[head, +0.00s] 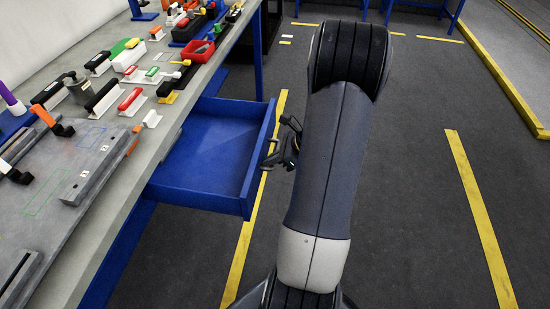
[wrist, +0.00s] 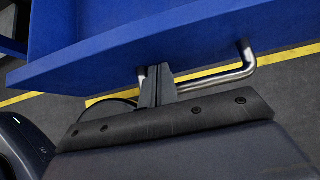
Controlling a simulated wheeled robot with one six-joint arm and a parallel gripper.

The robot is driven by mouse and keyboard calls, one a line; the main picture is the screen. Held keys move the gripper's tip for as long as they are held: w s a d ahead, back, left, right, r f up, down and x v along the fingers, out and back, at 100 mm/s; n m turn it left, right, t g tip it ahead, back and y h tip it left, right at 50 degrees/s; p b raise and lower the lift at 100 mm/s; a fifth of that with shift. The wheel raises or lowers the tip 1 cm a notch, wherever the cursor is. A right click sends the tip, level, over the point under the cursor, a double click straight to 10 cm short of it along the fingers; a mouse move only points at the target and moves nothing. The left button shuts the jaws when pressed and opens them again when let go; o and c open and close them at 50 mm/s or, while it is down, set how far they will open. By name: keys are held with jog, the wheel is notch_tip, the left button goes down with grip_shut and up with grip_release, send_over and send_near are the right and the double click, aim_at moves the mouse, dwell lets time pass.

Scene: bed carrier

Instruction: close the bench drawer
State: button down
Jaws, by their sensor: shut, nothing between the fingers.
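The blue bench drawer (head: 212,150) is pulled well out from under the bench in the head view, and looks empty. Its blue front panel crosses the top of the wrist view (wrist: 100,58). A metal bar handle (wrist: 225,79) sticks out from that panel. My gripper (head: 271,156) is at the outer side of the drawer front, partly hidden behind my arm in the head view. In the wrist view its fingers (wrist: 156,84) are shut and empty, pointing at the panel by the handle's left part. I cannot tell whether they touch the panel or the handle.
The grey bench top (head: 172,118) above the drawer carries several clamps, coloured blocks and a metal plate (head: 75,160). Yellow lines (head: 478,205) mark the dark floor. The floor to the right of my arm is clear.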

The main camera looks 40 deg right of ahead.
jog(key=p, duration=0.1)
send_over(186, 161)
jog(key=shift+w+a, duration=0.1)
dwell(0.5)
jog(key=shift+r, duration=0.1)
